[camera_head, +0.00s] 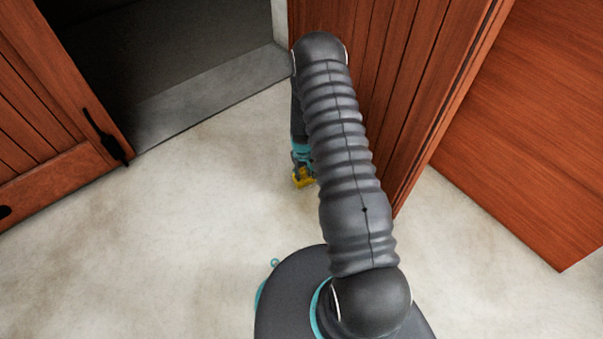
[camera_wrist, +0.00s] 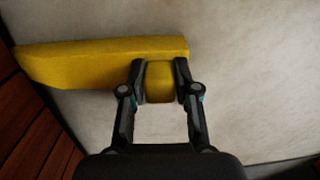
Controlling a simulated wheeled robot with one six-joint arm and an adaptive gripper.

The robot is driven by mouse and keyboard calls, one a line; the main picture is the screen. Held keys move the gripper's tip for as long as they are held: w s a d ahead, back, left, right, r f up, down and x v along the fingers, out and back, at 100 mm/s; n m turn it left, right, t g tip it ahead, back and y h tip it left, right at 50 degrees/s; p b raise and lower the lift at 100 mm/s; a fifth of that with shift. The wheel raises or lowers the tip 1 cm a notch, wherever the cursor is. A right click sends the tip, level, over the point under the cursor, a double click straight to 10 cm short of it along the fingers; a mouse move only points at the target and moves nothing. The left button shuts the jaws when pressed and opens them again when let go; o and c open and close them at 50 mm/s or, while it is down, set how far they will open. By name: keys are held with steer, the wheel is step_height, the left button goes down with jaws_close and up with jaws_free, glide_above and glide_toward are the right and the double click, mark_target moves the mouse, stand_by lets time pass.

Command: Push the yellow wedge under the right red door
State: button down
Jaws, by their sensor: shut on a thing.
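The yellow wedge (camera_wrist: 75,62) lies across the upper left of the wrist view, its thin end pointing left toward red-brown boards, likely the right red door (camera_wrist: 30,125). My gripper (camera_wrist: 160,75) is shut on a yellow block part of the wedge at its thick end. In the head view the wedge (camera_head: 302,179) shows as a small yellow patch below my gripper (camera_head: 303,168), close to the floor. The right red door (camera_head: 385,70) stands open behind my arm. My arm hides the door's lower part, and I cannot tell whether the wedge touches the door.
The left red door (camera_head: 50,110) with a black handle stands at the left. A dark doorway (camera_head: 180,50) with a grey sill opens between the doors. A red-brown wooden panel (camera_head: 540,130) is at the right. The pale floor (camera_head: 150,240) is clear at left.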

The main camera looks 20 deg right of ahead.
steer(key=c, duration=0.8)
jaws_free()
steer(key=shift+o, duration=0.2)
step_height(320, 180, up, 12)
